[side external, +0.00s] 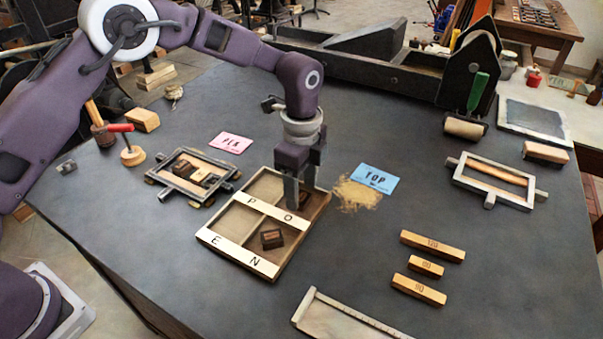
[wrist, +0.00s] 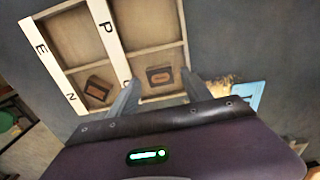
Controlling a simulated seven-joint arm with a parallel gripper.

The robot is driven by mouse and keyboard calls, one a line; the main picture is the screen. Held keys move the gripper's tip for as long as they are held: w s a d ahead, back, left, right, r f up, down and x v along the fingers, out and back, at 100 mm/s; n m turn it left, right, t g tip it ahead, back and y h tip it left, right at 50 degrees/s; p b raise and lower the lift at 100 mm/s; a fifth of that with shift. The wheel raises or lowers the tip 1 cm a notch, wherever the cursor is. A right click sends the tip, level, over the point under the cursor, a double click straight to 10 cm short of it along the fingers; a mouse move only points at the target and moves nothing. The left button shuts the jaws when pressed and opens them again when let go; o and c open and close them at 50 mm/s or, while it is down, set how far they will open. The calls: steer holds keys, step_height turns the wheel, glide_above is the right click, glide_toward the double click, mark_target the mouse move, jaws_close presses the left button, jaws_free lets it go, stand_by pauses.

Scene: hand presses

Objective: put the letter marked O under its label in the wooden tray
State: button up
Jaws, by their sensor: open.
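The wooden tray (side external: 237,258) has four-way compartments, with a strip marked P and O across its middle and a strip marked E and N along its front. A dark letter block (wrist: 159,76) lies in the back right compartment, the one by the O; its letter is not readable. My gripper (side external: 302,196) is low over that compartment, open. In the wrist view its fingertips (wrist: 161,80) are on either side of the block, not closed on it. Another dark block (side external: 271,238) lies tilted in the N compartment and also shows in the wrist view (wrist: 97,90).
A metal frame (side external: 165,192) with blocks inside stands left of the tray. Wooden bars (side external: 420,286) lie right. The table between tray and bars is clear.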

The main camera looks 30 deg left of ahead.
mark_target(301, 197)
step_height(301, 197, up, 11)
steer(key=s+a+r+n+t, duration=0.3)
steer(key=s+a+r+n, duration=0.7)
steer(key=s+r, duration=0.45)
steer(key=s+a+f+n+t, duration=0.1)
steer(key=s+a+f+n, duration=0.1)
steer(key=s, duration=0.6)
steer(key=s+a+f+n+t, duration=0.1)
steer(key=s+a+f+n, duration=0.2)
steer(key=s+n, duration=0.3)
steer(key=shift+s+a+f+t, duration=0.25)
steer(key=shift+s+a, duration=0.3)
steer(key=shift+s, duration=0.6)
